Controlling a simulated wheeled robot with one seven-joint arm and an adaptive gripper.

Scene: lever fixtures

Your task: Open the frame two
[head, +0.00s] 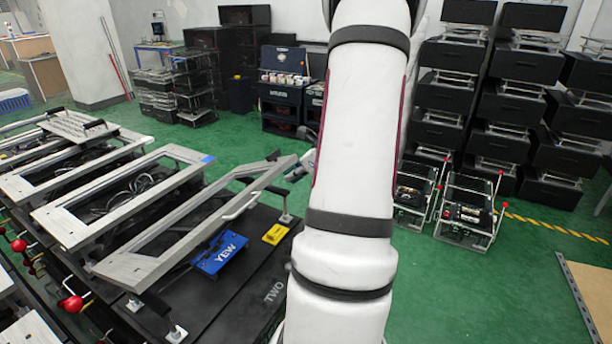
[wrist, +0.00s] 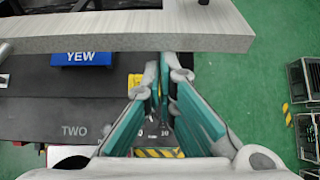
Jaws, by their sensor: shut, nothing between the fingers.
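Frame two is a grey metal rectangular frame (head: 190,232) above a black base marked TWO (head: 262,300). It stands clear of the base, with a gap under its near bar; its exact tilt is hard to judge. In the wrist view its bar (wrist: 120,38) crosses the top. My gripper (wrist: 164,62) is shut and empty, its fingertips at the lower edge of that bar; I cannot tell whether they touch it. In the head view my gripper (head: 302,165) shows at the frame's right end, partly hidden by my arm.
A blue block marked YEW (head: 220,253) and a yellow block (head: 276,234) sit on the base. Similar frames (head: 120,190) lie to the left, with red knobs (head: 72,305) in front. Black racks (head: 520,100) stand at the back right.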

